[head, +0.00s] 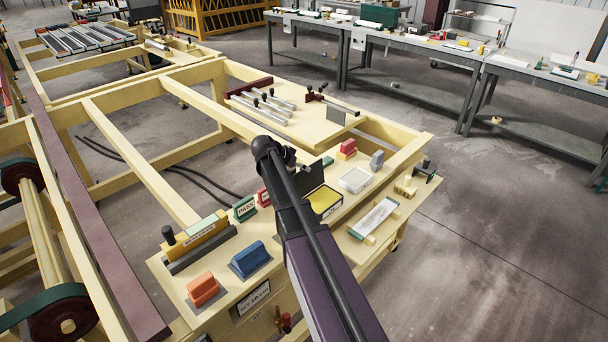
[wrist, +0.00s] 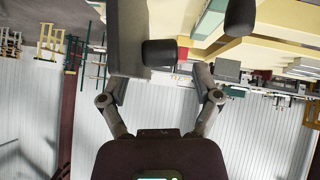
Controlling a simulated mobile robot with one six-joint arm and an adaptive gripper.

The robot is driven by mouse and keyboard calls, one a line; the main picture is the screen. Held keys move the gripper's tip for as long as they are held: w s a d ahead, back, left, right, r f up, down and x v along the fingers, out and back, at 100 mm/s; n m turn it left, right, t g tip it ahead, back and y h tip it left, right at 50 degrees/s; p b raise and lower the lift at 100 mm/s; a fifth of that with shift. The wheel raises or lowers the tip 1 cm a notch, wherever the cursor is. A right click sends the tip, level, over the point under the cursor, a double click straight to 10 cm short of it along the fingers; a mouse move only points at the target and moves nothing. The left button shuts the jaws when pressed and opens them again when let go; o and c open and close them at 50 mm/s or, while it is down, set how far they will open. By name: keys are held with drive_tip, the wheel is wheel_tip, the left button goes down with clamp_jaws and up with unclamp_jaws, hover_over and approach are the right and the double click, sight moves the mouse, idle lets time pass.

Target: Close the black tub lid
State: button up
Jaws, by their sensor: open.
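The black tub (head: 331,211) stands on the cream bench top in the head view, with yellow contents showing. Its dark lid (head: 311,175) stands raised at the tub's back edge, so the tub is open. My gripper (head: 291,157) is close to the lid, above and behind the tub, and my arm covers part of the tub's left side. In the wrist view my gripper (wrist: 200,35) has its fingers apart. A dark grey flat panel beside the left finger may be the lid; I cannot tell whether they touch.
A white tub (head: 355,180), red block (head: 347,149) and grey block (head: 377,159) stand right of the black tub. A long tray (head: 374,218) lies at the front right. Blue (head: 250,259) and orange (head: 203,289) blocks sit left of my arm.

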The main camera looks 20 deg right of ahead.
drive_tip(key=shift+b+x, duration=0.6)
drive_tip(key=shift+x, duration=0.7)
drive_tip(key=shift+s, duration=0.1)
clamp_jaws()
